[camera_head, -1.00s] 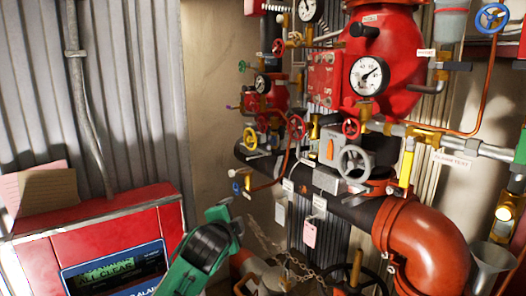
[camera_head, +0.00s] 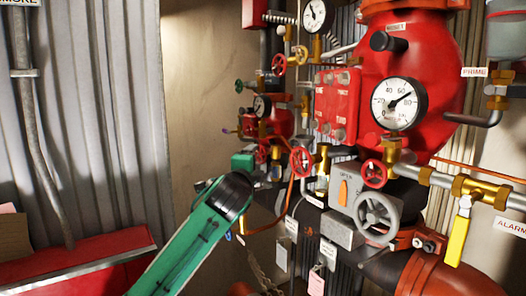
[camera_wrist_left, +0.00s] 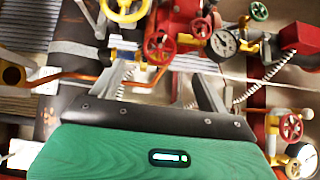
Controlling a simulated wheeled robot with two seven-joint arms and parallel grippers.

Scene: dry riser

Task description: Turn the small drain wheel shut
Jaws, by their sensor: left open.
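Several small handwheels show, and I cannot read which is the drain wheel. In the head view, two small red wheels (camera_head: 301,161) (camera_head: 374,173) sit on brass valves, and a blue wheel (camera_head: 228,235) is partly hidden low behind my left arm. My left gripper (camera_wrist_left: 163,75) is open and empty in the left wrist view. A red wheel (camera_wrist_left: 158,47) appears between its fingers, apparently beyond them; contact cannot be told. A yellow wheel (camera_wrist_left: 125,10) and another red wheel (camera_wrist_left: 195,28) are near it. My left arm hides the gripper's fingers in the head view.
A large grey handwheel (camera_head: 377,217) stands before a black pipe. A big red valve body (camera_head: 420,65) with a pressure gauge (camera_head: 398,104) is at the right. A yellow lever (camera_head: 459,235) juts out at the right. A red panel top (camera_head: 75,265) is at lower left.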

